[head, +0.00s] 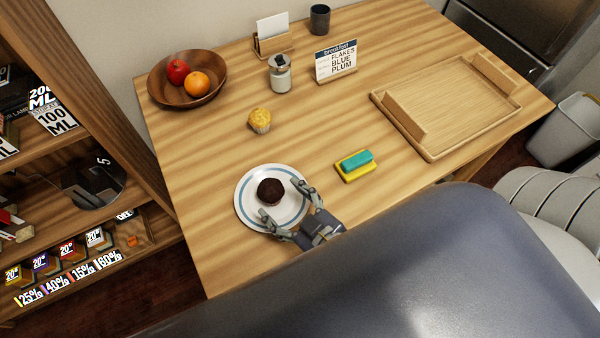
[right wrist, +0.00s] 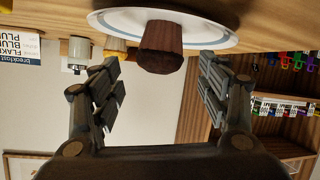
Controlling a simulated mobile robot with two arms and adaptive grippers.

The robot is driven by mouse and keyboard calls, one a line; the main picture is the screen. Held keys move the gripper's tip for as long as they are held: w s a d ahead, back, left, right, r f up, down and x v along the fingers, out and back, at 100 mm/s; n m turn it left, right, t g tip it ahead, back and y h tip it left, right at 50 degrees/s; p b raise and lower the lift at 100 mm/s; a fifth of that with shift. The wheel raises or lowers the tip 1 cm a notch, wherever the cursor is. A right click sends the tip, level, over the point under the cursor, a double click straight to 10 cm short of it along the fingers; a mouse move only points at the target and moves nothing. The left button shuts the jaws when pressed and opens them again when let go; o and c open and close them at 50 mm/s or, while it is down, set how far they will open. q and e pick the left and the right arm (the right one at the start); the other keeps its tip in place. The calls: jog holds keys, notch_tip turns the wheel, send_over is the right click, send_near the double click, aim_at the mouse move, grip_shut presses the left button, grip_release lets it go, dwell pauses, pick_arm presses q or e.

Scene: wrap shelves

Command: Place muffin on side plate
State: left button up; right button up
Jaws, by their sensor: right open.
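A dark chocolate muffin (head: 271,190) sits upright on a white side plate with blue rings (head: 249,213) near the table's front left. My right gripper (head: 282,204) is open at the plate's front right edge, its fingers spread either side of the muffin's near side and apart from it. In the right wrist view the muffin (right wrist: 160,47) stands on the plate (right wrist: 215,38) between and beyond the open fingers (right wrist: 155,90). A second, yellow muffin (head: 260,120) stands on the bare table behind the plate. My left gripper is not in view.
A teal and yellow sponge pair (head: 356,165) lies right of the plate. A wooden tray (head: 460,107) is at the right. A fruit bowl (head: 188,91), a jar (head: 280,74), a breakfast sign (head: 336,62), a card holder (head: 272,42) and a dark cup (head: 319,18) stand behind.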

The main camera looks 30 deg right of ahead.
jog(key=shift+v, duration=2.75)
